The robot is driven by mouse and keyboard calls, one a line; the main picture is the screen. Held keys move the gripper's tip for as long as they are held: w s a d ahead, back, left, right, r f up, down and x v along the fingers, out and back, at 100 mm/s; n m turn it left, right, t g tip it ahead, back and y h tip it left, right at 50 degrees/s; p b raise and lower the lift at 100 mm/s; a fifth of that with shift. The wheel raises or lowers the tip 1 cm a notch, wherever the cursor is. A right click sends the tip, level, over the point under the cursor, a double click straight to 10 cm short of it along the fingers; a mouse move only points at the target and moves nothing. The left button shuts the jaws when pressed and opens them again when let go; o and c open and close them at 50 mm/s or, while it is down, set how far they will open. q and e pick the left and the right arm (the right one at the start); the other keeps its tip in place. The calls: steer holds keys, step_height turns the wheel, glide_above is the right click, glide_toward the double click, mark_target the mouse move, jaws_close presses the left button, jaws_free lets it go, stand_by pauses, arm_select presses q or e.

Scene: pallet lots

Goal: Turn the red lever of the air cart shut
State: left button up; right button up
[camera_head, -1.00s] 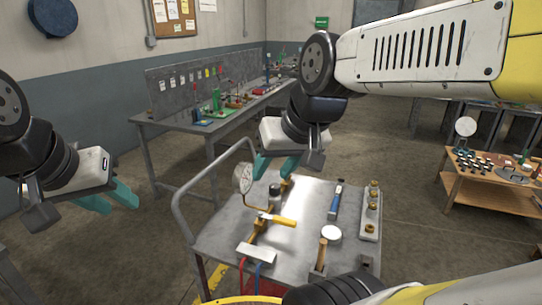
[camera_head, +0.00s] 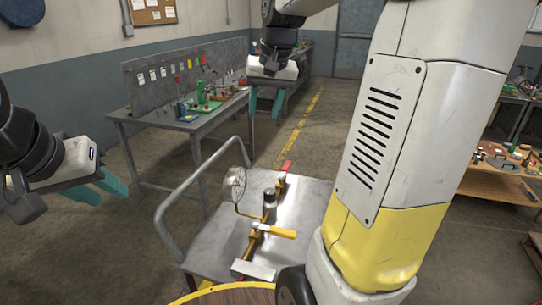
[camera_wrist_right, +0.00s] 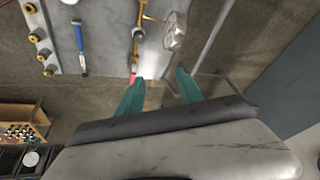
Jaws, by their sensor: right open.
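The air cart (camera_head: 205,242) is a grey metal cart carrying a brass pipe line with a gauge (camera_head: 235,184). The red lever (camera_head: 286,167) sits at the pipe's far end, by the cart's far edge, and points roughly along the pipe. In the right wrist view the red lever (camera_wrist_right: 133,78) shows beside the tip of one finger; contact cannot be told. My right gripper (camera_head: 265,112) is open and empty, above and beyond the cart's far edge in the head view. My left gripper (camera_head: 112,190) hangs left of the cart, fingers apart and empty.
A blue-handled tool (camera_wrist_right: 81,40) and a strip of brass fittings (camera_wrist_right: 38,37) lie on the cart. A workbench (camera_head: 190,122) stands behind left, a wooden table (camera_head: 490,185) right. My right arm hides the cart's right side.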

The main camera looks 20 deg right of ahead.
steer(key=w+d+f+m+g, duration=0.1)
steer(key=w+d+f, duration=0.2)
steer(key=w, duration=0.5)
steer(key=m+g, duration=0.3)
steer(key=m, duration=0.1)
glide_toward(287, 164)
steer(key=shift+s+a+f+h, duration=0.1)
steer(key=shift+a+h, duration=0.3)
steer(key=shift+a, duration=0.15)
steer(key=shift+d+f, duration=0.15)
steer(key=shift+f, duration=0.6)
step_height(287, 164, down, 7)
steer(key=shift+r, duration=0.1)
steer(key=shift+c, duration=0.4)
jaws_close()
